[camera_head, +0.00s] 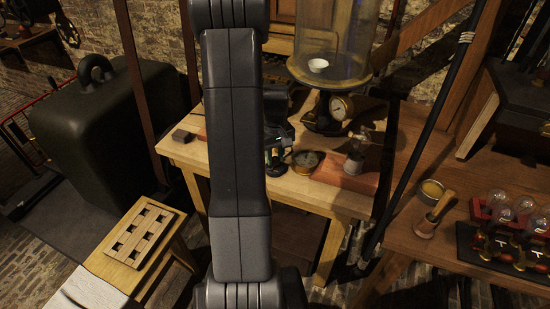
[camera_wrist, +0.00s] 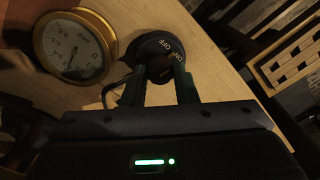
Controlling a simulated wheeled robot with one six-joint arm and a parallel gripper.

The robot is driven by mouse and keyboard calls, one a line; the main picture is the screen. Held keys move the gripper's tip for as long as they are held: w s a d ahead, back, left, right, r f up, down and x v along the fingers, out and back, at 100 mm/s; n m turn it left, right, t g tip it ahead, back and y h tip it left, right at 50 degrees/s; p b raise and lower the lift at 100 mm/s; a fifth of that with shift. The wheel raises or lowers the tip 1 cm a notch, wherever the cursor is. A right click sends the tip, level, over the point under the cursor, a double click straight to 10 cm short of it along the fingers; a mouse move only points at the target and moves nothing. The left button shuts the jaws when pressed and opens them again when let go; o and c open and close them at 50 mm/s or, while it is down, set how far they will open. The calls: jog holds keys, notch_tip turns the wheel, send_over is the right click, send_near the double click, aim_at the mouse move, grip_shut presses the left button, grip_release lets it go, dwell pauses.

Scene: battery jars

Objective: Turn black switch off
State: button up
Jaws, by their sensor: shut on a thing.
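The black switch (camera_wrist: 152,44) is a round disc with white ON and OFF lettering, lying on the wooden table, in the wrist view. A dark lever or knob at its middle is partly hidden between my fingers. My gripper (camera_wrist: 161,74) is shut on this part of the switch, one finger on each side. Which way the switch is set cannot be told.
A brass-rimmed gauge (camera_wrist: 74,46) lies left of the switch and also shows in the head view (camera_head: 306,160). A slotted wooden block (camera_head: 133,246) is at lower left. A glass bell jar (camera_head: 328,45) stands behind. A reddish board (camera_head: 342,177) lies to the right.

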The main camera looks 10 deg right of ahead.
aim_at(275, 159)
jog(key=n+b, duration=0.1)
jog(key=n, duration=0.4)
jog(key=shift+n, duration=0.3)
jog(key=n+b, duration=0.1)
jog(key=n, duration=0.3)
jog(key=shift+w+n, duration=0.1)
jog(key=shift+n, duration=0.3)
jog(key=shift+r+n, duration=0.1)
jog(key=shift+n, duration=0.2)
jog(key=o, duration=1)
notch_tip(275, 159, up, 14)
notch_tip(275, 159, down, 14)
jog(key=shift+f, duration=0.1)
dwell(0.4)
